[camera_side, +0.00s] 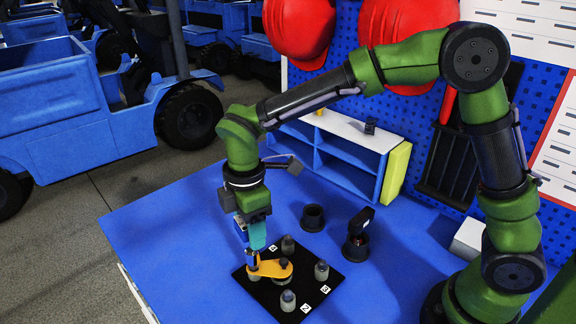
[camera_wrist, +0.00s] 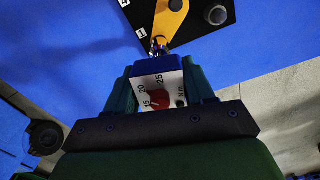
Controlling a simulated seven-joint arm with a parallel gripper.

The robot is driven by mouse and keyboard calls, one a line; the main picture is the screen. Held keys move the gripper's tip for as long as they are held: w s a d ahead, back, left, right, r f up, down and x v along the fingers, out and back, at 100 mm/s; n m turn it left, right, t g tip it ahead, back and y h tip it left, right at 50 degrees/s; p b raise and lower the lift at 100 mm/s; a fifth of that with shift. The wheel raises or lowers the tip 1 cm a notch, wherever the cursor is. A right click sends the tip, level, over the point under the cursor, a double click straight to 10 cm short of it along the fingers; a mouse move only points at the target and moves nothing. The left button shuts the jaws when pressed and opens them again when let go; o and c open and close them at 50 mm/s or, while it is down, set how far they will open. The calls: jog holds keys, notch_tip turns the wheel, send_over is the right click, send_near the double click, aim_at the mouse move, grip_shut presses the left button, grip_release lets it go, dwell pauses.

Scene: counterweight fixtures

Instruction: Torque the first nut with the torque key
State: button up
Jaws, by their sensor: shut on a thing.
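My gripper (camera_side: 258,235) is shut on the torque key, a blue block (camera_wrist: 160,65) with a white scale marked 15, 20 and 25 and a red pointer. The blue key (camera_side: 240,229) also shows beside the fingers in the side view. Its metal shaft (camera_wrist: 158,46) points down at the narrow end of an orange arm (camera_side: 270,269) on a black plate (camera_side: 262,288). That end lies by the label 1 (camera_wrist: 141,33). The first nut is hidden under the key's tip, and I cannot tell whether the tip is seated on it.
Grey posts (camera_side: 288,300) stand on the plate by labels 2, 3 and 4. Two black cups (camera_side: 313,217) stand behind it; the right one (camera_side: 355,249) holds a dark object. A blue shelf (camera_side: 347,166) is at the back. The table's left part (camera_side: 170,225) is clear.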

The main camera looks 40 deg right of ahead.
jog(key=shift+f, duration=0.95)
dwell(0.5)
dwell(0.4)
jog(key=m, duration=0.6)
jog(key=shift+m, duration=0.5)
jog(key=m, duration=0.5)
jog(key=shift+m, duration=0.3)
jog(key=shift+r, duration=2.05)
